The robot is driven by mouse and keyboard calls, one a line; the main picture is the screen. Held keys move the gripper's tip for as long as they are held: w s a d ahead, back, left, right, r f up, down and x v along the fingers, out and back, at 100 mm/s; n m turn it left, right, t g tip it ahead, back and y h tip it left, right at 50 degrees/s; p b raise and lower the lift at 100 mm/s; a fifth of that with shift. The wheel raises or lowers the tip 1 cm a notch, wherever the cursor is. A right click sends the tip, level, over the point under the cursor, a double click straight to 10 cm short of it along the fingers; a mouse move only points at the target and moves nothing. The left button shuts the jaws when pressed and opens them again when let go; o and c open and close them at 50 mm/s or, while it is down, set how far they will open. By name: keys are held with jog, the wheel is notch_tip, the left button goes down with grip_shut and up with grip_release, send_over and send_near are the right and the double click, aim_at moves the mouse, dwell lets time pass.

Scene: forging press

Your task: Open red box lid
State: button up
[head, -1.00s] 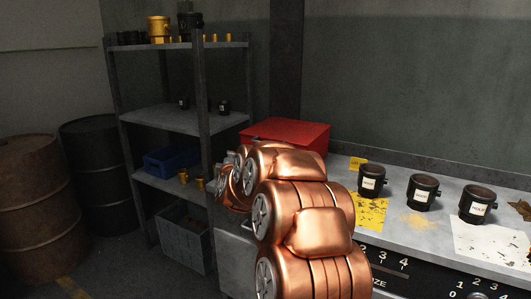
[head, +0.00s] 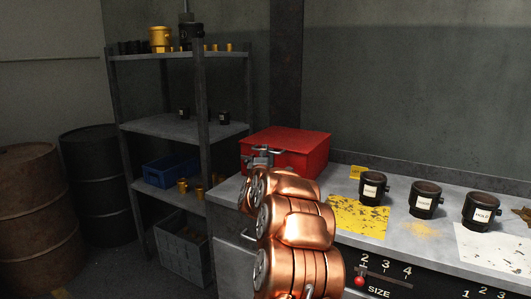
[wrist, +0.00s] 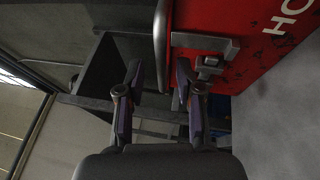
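The red box (head: 300,148) sits with its lid shut on the left end of the grey bench in the head view. In the wrist view its red face (wrist: 240,45) fills the upper right, with a metal latch (wrist: 205,52) and a curved metal handle bar (wrist: 161,45). My gripper (wrist: 158,82) is open and empty. Its fingertips are just below the end of the bar in the picture, and the right one is close to the latch. I cannot tell whether they touch the box. In the head view my copper arm hides part of the box's front.
The grey bench (head: 335,190) carries several labelled black pots, one being this pot (head: 425,200), and a yellow worn patch (head: 358,217). A metal shelf rack (head: 165,125) with a blue crate (head: 165,172) stands left of the bench.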

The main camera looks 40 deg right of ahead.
jog(key=shift+x, duration=1.35)
jog(key=shift+f, duration=0.1)
grip_shut()
